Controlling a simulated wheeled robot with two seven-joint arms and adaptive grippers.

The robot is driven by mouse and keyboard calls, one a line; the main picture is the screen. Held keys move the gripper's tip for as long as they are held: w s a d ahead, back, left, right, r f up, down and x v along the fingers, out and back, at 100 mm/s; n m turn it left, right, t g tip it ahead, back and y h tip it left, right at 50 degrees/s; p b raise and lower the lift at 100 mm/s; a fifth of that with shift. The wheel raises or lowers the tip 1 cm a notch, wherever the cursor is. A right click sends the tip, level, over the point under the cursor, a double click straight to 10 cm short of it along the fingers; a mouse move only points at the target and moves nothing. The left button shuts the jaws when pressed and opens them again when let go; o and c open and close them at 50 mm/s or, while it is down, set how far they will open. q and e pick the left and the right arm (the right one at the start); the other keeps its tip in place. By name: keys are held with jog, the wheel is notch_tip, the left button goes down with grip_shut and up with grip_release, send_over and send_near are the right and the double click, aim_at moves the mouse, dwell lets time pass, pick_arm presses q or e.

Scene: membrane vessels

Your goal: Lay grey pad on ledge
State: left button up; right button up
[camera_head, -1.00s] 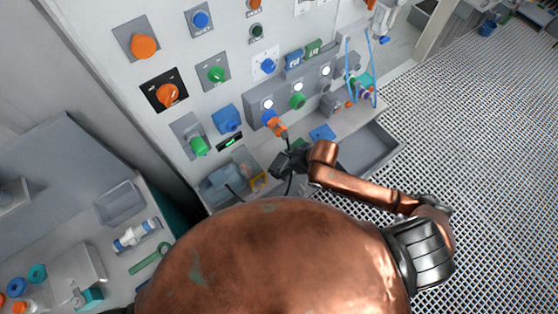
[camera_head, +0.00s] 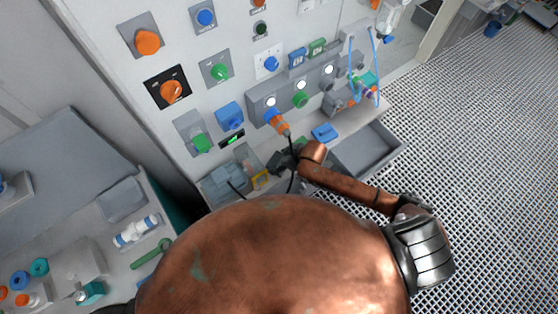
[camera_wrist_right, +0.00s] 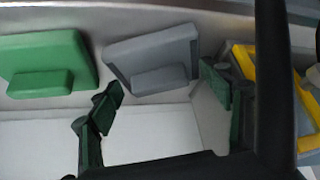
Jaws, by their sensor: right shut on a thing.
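The grey pad (camera_wrist_right: 150,55), a flat block with a small raised grip, shows in the right wrist view beside a green pad (camera_wrist_right: 45,62). In the head view my right gripper (camera_head: 284,159) is at the lower front of the panel, and the grey pad cannot be made out there. A pale ledge (camera_head: 350,121) runs along the foot of the panel. My left gripper is not in view.
A blue pad (camera_head: 325,132) lies right of my right gripper. A yellow-edged block (camera_head: 260,180) is to its left. An orange plug (camera_head: 279,122) with a black cable hangs close above. A grey tray (camera_head: 368,151) is at the right.

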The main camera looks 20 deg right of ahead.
jog(key=o, duration=1.2)
jog(key=shift+f, duration=0.1)
jog(key=shift+c, duration=0.2)
jog(key=v, duration=1.2)
jog(key=shift+w, duration=0.1)
